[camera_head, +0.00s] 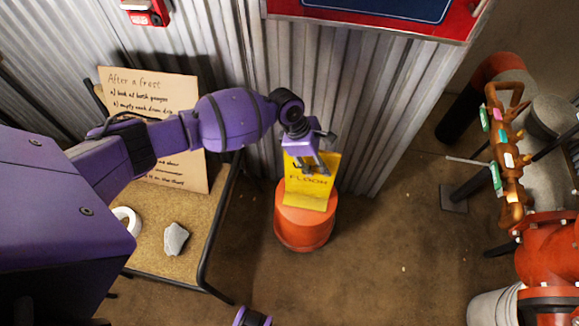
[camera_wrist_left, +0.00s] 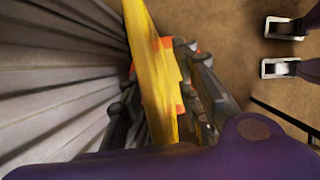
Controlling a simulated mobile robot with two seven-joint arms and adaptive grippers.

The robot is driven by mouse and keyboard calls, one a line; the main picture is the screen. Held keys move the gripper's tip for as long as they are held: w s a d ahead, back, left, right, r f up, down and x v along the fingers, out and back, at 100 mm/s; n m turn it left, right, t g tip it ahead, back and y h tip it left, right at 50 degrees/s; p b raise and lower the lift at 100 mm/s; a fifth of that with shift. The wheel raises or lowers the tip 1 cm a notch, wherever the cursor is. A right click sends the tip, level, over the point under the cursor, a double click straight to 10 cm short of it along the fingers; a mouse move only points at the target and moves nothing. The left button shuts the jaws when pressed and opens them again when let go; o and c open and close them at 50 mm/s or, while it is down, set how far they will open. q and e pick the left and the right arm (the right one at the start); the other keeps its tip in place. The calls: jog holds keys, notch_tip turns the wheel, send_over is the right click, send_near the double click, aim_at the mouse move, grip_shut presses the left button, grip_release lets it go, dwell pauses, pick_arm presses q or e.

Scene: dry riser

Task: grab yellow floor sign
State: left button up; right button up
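The yellow floor sign (camera_head: 312,192) stands upright on an orange drum-like base (camera_head: 303,228) in front of the corrugated wall. My left gripper (camera_head: 312,164) is at its upper part, coming from above. In the left wrist view the sign (camera_wrist_left: 156,70) runs edge-on between the two fingers of my left gripper (camera_wrist_left: 160,95). The fingers are spread, one on each side, with gaps between them and the sign. Part of the sign's lettering is hidden by the fingers.
A cork-topped table (camera_head: 165,250) with a handwritten board (camera_head: 185,90), a white ring (camera_head: 127,220) and a grey stone (camera_head: 175,239) stands left. Red and orange pipework (camera_head: 545,250) and a white bucket (camera_head: 493,308) are right. Floor between is mostly clear.

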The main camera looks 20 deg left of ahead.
pick_arm(q)
jog(key=shift+w, duration=0.1)
dwell(0.4)
jog(key=shift+c, duration=0.3)
grip_shut()
